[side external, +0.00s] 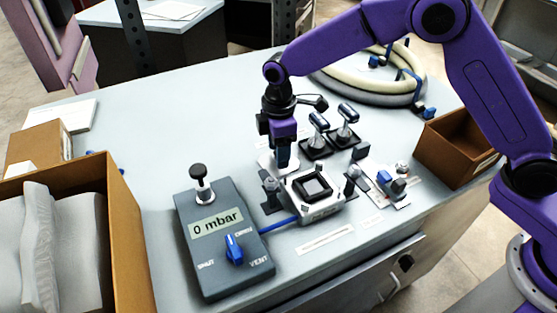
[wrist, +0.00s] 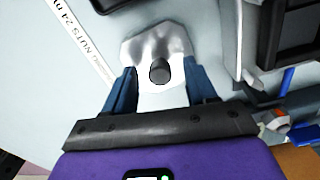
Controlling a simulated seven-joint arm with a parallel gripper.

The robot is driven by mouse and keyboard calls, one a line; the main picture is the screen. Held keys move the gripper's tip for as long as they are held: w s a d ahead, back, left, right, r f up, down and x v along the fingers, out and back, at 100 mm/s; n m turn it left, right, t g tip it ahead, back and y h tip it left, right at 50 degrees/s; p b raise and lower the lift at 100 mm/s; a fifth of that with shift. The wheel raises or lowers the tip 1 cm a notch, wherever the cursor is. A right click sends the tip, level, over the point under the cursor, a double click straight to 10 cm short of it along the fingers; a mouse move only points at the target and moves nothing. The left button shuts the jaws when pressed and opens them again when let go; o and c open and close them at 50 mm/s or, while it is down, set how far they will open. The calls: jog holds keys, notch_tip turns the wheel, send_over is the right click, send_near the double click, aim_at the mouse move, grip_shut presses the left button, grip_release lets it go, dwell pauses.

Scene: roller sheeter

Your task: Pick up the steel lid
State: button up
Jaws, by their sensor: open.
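The steel lid shows in the wrist view as a shiny silver plate (wrist: 158,45) with a dark round knob (wrist: 160,72). It lies on the pale bench top. My gripper (wrist: 161,80) is open above the lid, with one blue finger to each side of the knob and a gap on both sides. In the side view my gripper (side external: 284,166) points down just behind the white chamber block (side external: 315,194). There the lid (side external: 265,161) is only partly seen, mostly hidden behind the fingers.
The block with a dark square frame (side external: 312,186) stands close in front, with upright clamps beside it. A grey gauge box (side external: 222,240) reads 0 mbar. Two black-based handled tools (side external: 316,147) stand right of my gripper. Cardboard boxes sit at left and right (side external: 448,150).

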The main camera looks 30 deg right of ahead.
jog(key=shift+c, duration=0.4)
grip_shut()
jog(key=shift+r, duration=0.1)
